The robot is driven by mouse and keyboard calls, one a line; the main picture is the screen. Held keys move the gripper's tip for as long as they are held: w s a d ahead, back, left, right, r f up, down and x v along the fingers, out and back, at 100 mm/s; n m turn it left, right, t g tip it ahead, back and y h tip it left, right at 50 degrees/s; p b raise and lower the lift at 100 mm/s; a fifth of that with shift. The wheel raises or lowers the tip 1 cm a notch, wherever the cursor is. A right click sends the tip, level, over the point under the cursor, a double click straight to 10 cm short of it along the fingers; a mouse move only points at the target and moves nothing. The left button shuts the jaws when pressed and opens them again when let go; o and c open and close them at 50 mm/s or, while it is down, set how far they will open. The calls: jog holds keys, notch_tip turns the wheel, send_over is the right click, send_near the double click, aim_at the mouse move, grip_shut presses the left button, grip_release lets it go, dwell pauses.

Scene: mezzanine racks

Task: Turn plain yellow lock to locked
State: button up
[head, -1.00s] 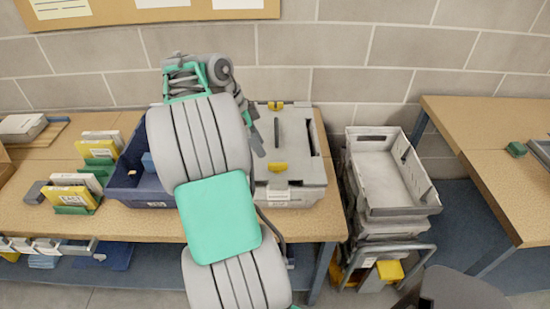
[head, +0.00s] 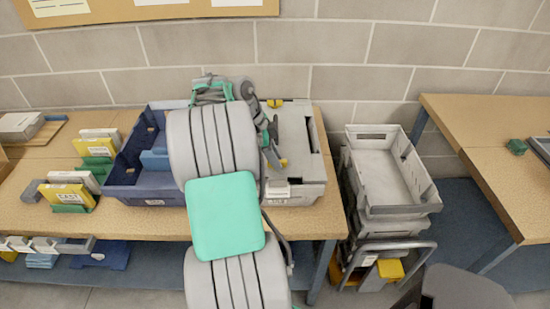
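A grey case (head: 307,176) lies on the wooden bench with two yellow locks on its lid. The far yellow lock (head: 275,103) is at the back edge. The near yellow lock (head: 283,163) is toward the front edge, and my gripper partly covers it. I cannot make out which way the near lock is turned or whether either lock is plain. My gripper (head: 272,155) points down beside the near lock, close to it or touching; I cannot tell which. Its fingers are small and dark here, so their opening is unclear. My arm hides the left part of the case.
A blue bin (head: 150,192) stands left of the case, partly behind my arm. Yellow and white cards (head: 70,194) stand in green holders further left. Stacked grey crates (head: 375,170) stand on the floor at the right. A second bench (head: 480,130) is beyond them.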

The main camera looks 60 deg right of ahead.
grip_shut()
dwell(1.1)
